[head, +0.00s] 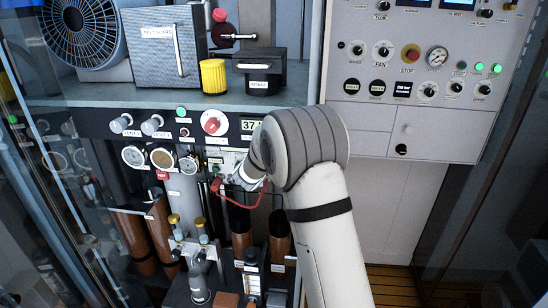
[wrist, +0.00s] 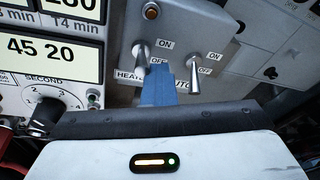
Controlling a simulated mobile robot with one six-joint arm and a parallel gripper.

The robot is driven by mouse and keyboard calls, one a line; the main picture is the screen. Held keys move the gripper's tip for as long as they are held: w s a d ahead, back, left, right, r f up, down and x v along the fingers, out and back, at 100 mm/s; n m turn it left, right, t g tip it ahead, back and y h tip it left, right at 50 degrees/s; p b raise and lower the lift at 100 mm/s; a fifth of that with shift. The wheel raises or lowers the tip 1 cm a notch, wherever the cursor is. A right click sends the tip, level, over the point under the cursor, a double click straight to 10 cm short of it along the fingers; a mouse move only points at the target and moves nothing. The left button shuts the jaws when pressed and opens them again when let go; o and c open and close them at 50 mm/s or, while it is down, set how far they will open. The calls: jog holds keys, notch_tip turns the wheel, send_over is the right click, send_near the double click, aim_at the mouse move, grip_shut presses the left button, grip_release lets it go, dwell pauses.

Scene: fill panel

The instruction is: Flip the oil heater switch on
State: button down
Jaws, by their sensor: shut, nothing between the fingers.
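Two metal toggle switches stand on a grey plate in the wrist view. The left toggle (wrist: 140,58) is beside a partly covered label starting "HEAT", with ON and OFF marks to its right. My gripper (wrist: 158,84) shows as a blue fingertip, shut and empty, between the toggles and closer to the left one. Whether it touches the left lever is unclear. In the head view my arm hides most of this area.
Left of the toggles are number displays (wrist: 50,58) and a SECOND dial (wrist: 52,102). In the head view, gauges (head: 161,158), a red knob (head: 213,122) and a red cable (head: 242,206) crowd the panel. A shelf (head: 130,95) juts out above, and brown cylinders (head: 160,228) stand below.

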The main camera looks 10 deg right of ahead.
jog(key=shift+w+a+r+y+b, duration=0.1)
jog(key=shift+a+r+y+b, duration=0.25)
jog(key=shift+a+r, duration=0.2)
jog(key=b+v, duration=0.2)
jog(key=v, duration=0.5)
jog(key=shift+s+d, duration=0.25)
jog(key=shift+s, duration=0.15)
jog(key=shift+f, duration=0.2)
